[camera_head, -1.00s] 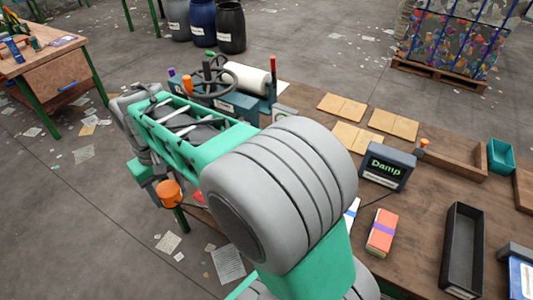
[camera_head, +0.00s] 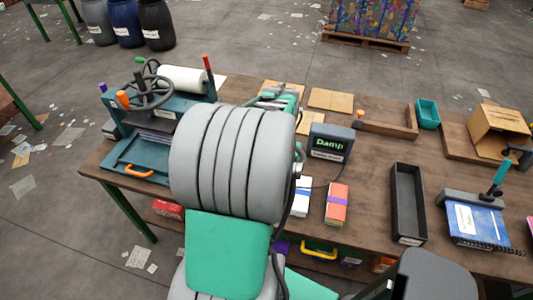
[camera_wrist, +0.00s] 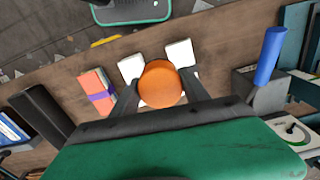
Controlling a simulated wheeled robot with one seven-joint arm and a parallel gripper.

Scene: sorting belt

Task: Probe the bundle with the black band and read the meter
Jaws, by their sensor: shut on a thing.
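My gripper (camera_wrist: 158,88) is shut on a round orange handle (camera_wrist: 160,84), seen end-on in the wrist view. What is below the handle is hidden. Two white blocks (camera_wrist: 131,67) (camera_wrist: 180,54) show just beyond the fingers; I cannot tell whether a black band is on them. A white bundle (camera_head: 301,197) with blue lower down stands on the bench in the head view. Beside it is a red-orange bundle (camera_head: 337,203) with a purple band, also in the wrist view (camera_wrist: 97,92). The meter (camera_head: 330,142) reads "Damp" in green. My arm hides the gripper in the head view.
A black open tray (camera_head: 407,203) lies right of the bundles, and a blue board with a clamp (camera_head: 475,219) is farther right. Brown cards (camera_head: 330,99) and a wooden tray (camera_head: 388,124) lie behind. A teal press (camera_head: 143,158) stands at the left.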

